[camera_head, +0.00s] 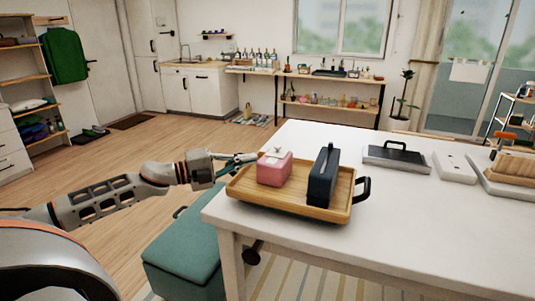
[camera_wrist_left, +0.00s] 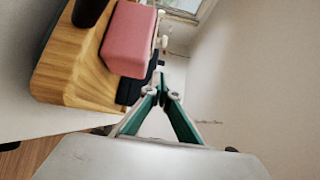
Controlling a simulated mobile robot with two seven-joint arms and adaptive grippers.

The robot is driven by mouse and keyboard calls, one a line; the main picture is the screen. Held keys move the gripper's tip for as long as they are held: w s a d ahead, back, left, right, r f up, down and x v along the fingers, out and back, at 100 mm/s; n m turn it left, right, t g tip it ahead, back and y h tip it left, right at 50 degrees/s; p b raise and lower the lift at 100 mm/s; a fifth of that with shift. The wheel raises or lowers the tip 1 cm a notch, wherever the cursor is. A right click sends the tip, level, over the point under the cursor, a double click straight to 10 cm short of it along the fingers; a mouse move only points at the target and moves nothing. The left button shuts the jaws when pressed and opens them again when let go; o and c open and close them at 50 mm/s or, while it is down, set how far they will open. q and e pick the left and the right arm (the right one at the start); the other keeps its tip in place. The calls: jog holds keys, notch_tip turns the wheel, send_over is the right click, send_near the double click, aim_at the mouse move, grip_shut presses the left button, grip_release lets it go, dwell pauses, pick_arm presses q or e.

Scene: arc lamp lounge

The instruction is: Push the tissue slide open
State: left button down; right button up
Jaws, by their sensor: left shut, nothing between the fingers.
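A pink box (camera_head: 274,168), likely the tissue box, stands upright on a wooden tray (camera_head: 250,193) on the white table. A small white piece (camera_head: 277,151) sits on its top; in the left wrist view a pale knob (camera_wrist_left: 164,42) shows at the box's edge. I cannot tell how far any slide is open. My left gripper (camera_head: 250,157) is shut and empty, level with the box's upper part at its far left side. In the left wrist view its green fingertips (camera_wrist_left: 160,80) meet just beside the pink box (camera_wrist_left: 129,40); contact is unclear. My right gripper is out of view.
A dark navy box (camera_head: 323,178) stands right of the pink box on the tray. The tray has a black handle (camera_head: 363,189). A black-handled case (camera_head: 397,156) and a white flat block (camera_head: 454,167) lie farther right. A teal bench (camera_head: 187,250) stands left of the table (camera_head: 400,220).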

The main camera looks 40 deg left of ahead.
aim_at(267, 159)
pick_arm(q)
jog(key=shift+w+d, duration=0.2)
jog(key=shift+w, duration=1.05)
jog(key=shift+w+d, duration=0.25)
jog(key=shift+w, duration=1)
jog(key=shift+w+d, duration=0.2)
jog(key=shift+w, duration=1.05)
